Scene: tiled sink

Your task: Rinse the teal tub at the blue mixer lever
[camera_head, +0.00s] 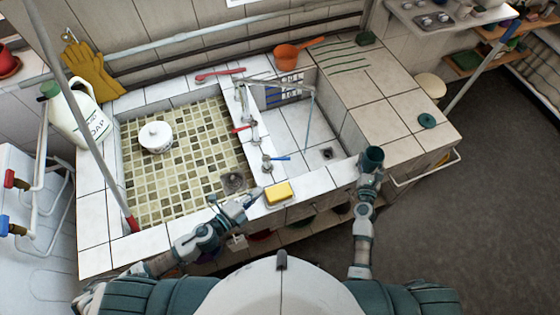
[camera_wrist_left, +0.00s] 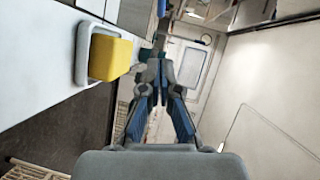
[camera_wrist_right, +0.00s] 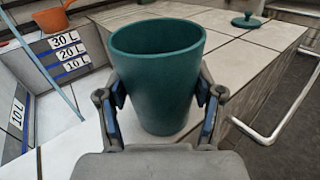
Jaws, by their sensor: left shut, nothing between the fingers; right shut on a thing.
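The teal tub (camera_head: 373,157) is upright and held at the right end of the sink's front rim; it also fills the middle of the right wrist view (camera_wrist_right: 157,75). My right gripper (camera_wrist_right: 160,98) is shut around its sides. The blue mixer lever (camera_head: 283,157) sits on a tap at the sink's front, left of the tub. A thin blue stream, apparently water, (camera_head: 309,120) falls from the long spout (camera_head: 270,83) into the right basin, left of and behind the tub. My left gripper (camera_head: 254,195) is shut and empty, left of the yellow sponge, below the blue lever.
A yellow sponge (camera_head: 278,192) lies on a dish at the front rim. A red lever (camera_head: 241,129) is on the divider. The right basin (camera_head: 322,135) looks clear. A teal lid (camera_head: 427,121) lies on the right counter.

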